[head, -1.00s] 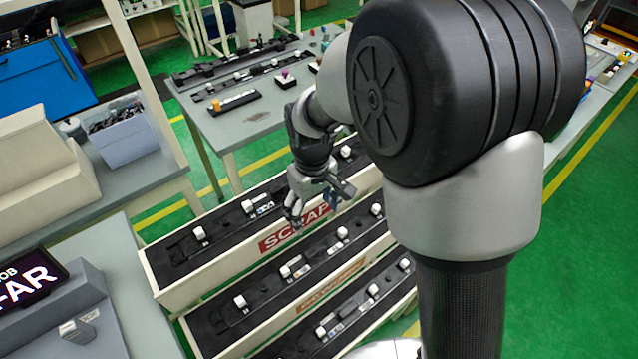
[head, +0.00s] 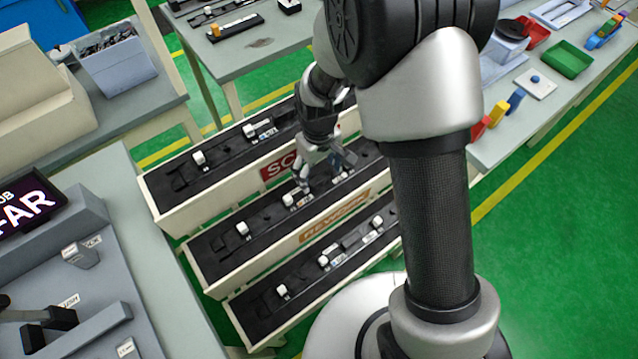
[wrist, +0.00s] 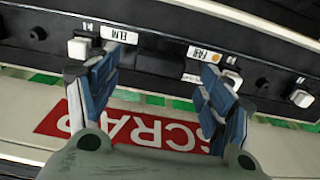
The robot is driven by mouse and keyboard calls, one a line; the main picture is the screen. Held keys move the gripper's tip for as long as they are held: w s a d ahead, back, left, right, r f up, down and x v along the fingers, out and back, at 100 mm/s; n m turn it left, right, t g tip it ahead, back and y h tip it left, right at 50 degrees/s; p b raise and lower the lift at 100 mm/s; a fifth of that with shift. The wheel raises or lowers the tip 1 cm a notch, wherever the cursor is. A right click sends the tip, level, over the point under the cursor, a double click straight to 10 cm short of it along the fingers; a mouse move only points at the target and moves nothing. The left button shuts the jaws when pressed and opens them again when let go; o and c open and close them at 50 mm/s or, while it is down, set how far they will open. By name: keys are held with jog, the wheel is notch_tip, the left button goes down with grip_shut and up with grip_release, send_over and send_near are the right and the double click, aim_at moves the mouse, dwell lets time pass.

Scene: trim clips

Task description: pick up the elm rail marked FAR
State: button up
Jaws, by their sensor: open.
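In the wrist view a black rail (wrist: 160,60) carries a white tag reading ELM (wrist: 119,35) and another reading FAR (wrist: 203,53), both upside down. White blocks stand near the ELM tag (wrist: 80,47) and the FAR tag (wrist: 231,80). In the head view this rail (head: 314,190) lies in the REWORK bin (head: 262,256), partly hidden by my gripper (head: 322,182). In the wrist view my gripper (wrist: 160,76) is open, its blue fingers spread across the stretch between the tags, with nothing between them. I cannot tell whether the fingertips touch the rail.
The SCRAP bin (head: 165,218) stands behind, its red sign (wrist: 120,128) close below my fingers in the wrist view. Another bin (head: 250,328) with rails stands in front. Another white block (wrist: 300,98) sits right of the FAR tag.

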aim_at(319, 178)
notch_tip(319, 178, down, 4)
jog(key=shift+r+b, duration=0.2)
jog(key=shift+b, duration=0.3)
jog(key=shift+r, duration=0.1)
jog(key=shift+c, duration=0.5)
jog(key=c, duration=1.2)
jog(key=shift+c, duration=0.4)
jog(key=shift+r, duration=0.1)
